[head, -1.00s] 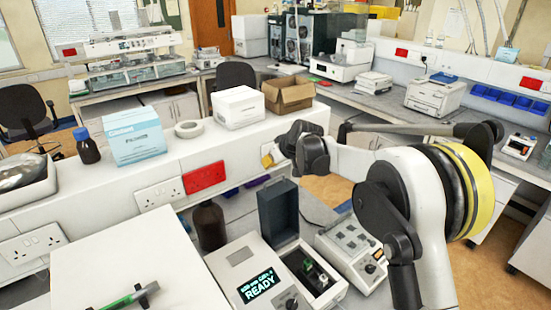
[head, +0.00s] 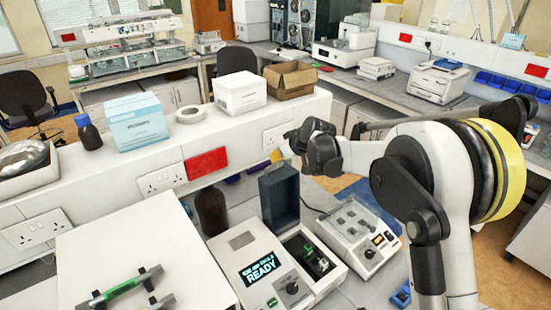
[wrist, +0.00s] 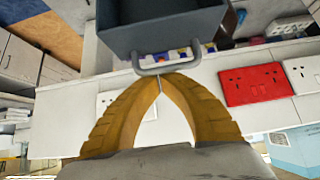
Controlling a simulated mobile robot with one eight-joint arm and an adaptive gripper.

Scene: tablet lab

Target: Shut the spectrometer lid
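The spectrometer (head: 240,238) is a white bench unit with a lit screen reading READY. Its dark grey lid (head: 279,205) stands raised and upright behind the open sample bay (head: 316,265), where a small green-topped item shows. In the wrist view the lid (wrist: 165,30) fills the top middle, with its grey handle (wrist: 160,67) at its edge. My gripper's yellow fingers (wrist: 160,84) meet at their tips just below the handle in that view. They hold nothing that I can see; whether they touch the handle I cannot tell. In the head view my gripper (head: 275,157) is above the lid.
A second white instrument (head: 355,237) stands close to the right. A brown bottle (head: 211,212) is left of the lid. A shelf (head: 75,200) with sockets and boxes runs behind. A green tube (head: 122,288) lies on a rack at the front left.

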